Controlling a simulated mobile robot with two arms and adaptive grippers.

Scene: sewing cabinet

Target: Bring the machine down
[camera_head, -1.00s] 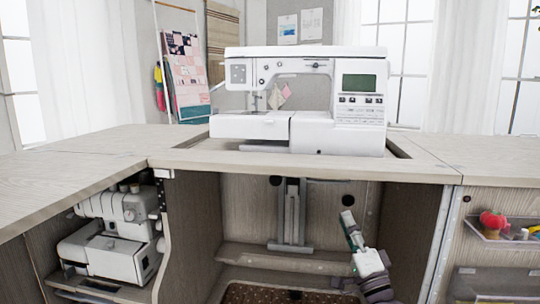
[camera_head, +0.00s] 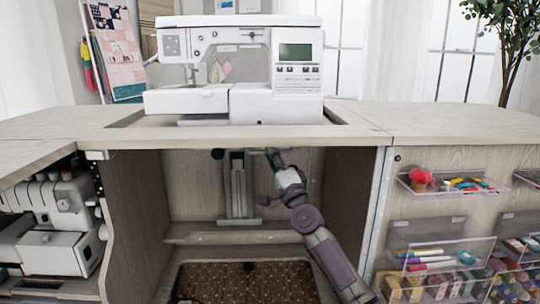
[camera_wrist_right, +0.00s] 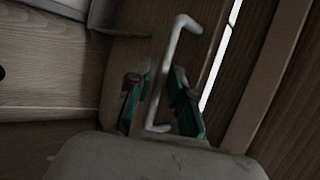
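The white sewing machine (camera_head: 240,72) sits at the opening in the cabinet top, its body standing above the tabletop. Below it, a grey metal lift mechanism (camera_head: 238,190) is fixed upright to the back panel inside the cabinet. My right gripper (camera_head: 274,166) reaches into the cabinet beside the top right of the lift. In the right wrist view, a pale grey bent lever (camera_wrist_right: 178,68) stands between my two green-padded fingers, with gaps showing beside it. The fingers are open around it. My left gripper is not in view.
The cabinet top (camera_head: 360,120) surrounds the machine. A white serger (camera_head: 55,225) stands in the left compartment. Clear bins (camera_head: 440,250) with sewing supplies hang on the right panel. A brown patterned mat (camera_head: 245,282) lies on the cabinet floor.

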